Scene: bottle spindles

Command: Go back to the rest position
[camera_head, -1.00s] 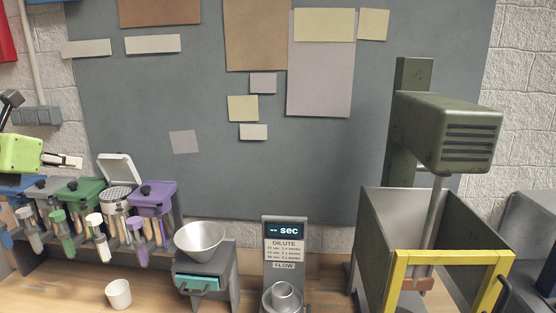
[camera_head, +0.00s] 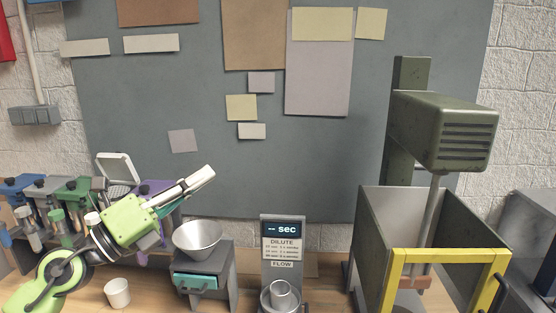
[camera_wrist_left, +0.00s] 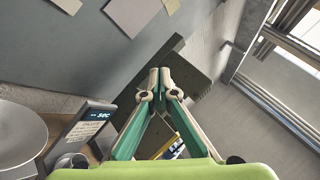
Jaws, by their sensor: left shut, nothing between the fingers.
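My left gripper (camera_head: 206,176) is in the left half of the head view. Its arm comes in from the lower left, and its fingers point up and right, in front of the grey board. In the left wrist view its fingers (camera_wrist_left: 160,75) meet at the tips with nothing between them. My right gripper does not show in either view.
A white cup (camera_head: 118,292) stands on the wooden bench below the left arm. A timer display stand (camera_head: 283,245) with a metal cup is at centre. A large green mixer (camera_head: 447,130) over a yellow-framed hopper (camera_head: 400,258) stands at right. Air before the board is clear.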

